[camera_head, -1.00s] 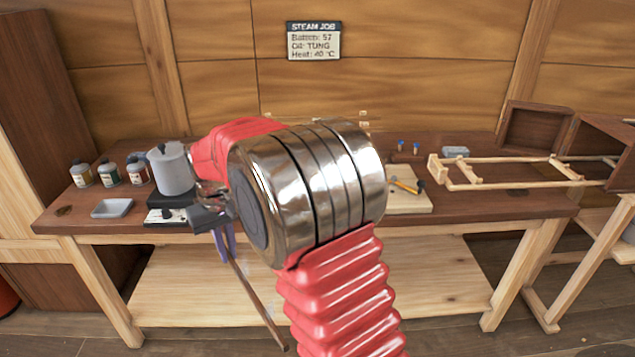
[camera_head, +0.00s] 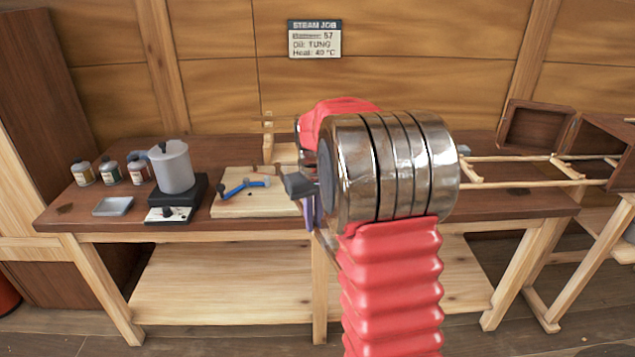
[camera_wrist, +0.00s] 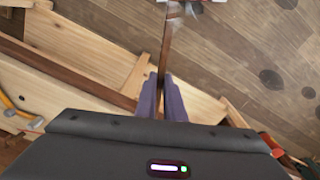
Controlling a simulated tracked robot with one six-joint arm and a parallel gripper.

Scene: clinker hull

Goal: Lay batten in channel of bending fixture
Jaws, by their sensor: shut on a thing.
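My gripper (camera_head: 313,212) has purple fingers and is at the front edge of the bench, right of the board with tools. In the wrist view my gripper (camera_wrist: 162,92) is shut on the batten (camera_wrist: 167,42), a thin dark brown strip that extends past the fingertips over the floor. In the head view my arm hides most of the batten. A light wooden piece with upright posts (camera_head: 267,140) stands at the back of the bench, partly behind my arm. It may be the bending fixture; I cannot make out its channel.
A grey pot (camera_head: 172,167) stands on a black hot plate (camera_head: 178,203), with bottles and a grey tray (camera_head: 113,206) to its left. A board (camera_head: 230,208) holds a blue-handled tool (camera_head: 246,185). A wooden rail frame (camera_head: 520,182) and open boxes (camera_head: 535,130) are at right.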

